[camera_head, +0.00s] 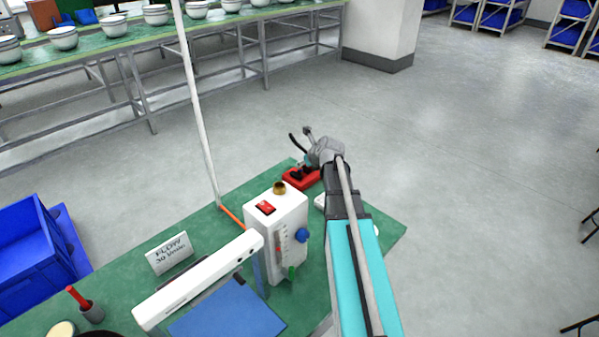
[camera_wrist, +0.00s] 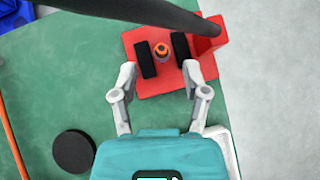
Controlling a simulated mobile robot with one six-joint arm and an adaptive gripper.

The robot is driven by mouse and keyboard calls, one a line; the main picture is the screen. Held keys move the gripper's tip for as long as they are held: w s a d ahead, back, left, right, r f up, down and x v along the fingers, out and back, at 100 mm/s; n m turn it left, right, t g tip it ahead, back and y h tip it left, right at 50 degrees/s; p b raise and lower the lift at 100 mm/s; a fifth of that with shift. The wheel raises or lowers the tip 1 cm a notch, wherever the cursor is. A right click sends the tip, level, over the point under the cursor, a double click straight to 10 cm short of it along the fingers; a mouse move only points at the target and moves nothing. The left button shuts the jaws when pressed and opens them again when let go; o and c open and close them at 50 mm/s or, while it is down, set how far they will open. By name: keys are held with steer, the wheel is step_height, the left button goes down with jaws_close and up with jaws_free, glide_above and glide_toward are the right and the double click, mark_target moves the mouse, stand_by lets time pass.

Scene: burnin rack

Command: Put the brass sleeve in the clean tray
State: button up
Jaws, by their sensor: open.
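A brass-coloured ring (camera_head: 279,187) with a dark opening sits on top of the white box in the head view; it looks like the brass sleeve. My gripper (camera_wrist: 161,63) is open above a red base (camera_wrist: 150,84) at the table's far corner. A small orange-and-grey round piece (camera_wrist: 161,50) stands on that base, between two black blocks, with nothing gripped. I cannot tell whether the blocks are my finger pads or part of the base. A white tray-like edge (camera_wrist: 222,150), mostly hidden by my arm, may be the clean tray.
The white box (camera_head: 276,236) with knobs stands left of my arm. A thin white pole (camera_head: 200,120) rises behind it. A white bar (camera_head: 195,282), a sign (camera_head: 169,254) and a blue mat (camera_head: 232,315) are nearer. A black disc (camera_wrist: 73,152) lies on the green table.

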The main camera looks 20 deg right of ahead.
mark_target(300, 169)
steer(key=shift+b+x, duration=1.3)
steer(key=shift+x, duration=0.4)
steer(key=shift+b+x, duration=0.55)
steer(key=shift+x, duration=0.3)
steer(key=shift+s+d+f, duration=0.1)
jaws_close()
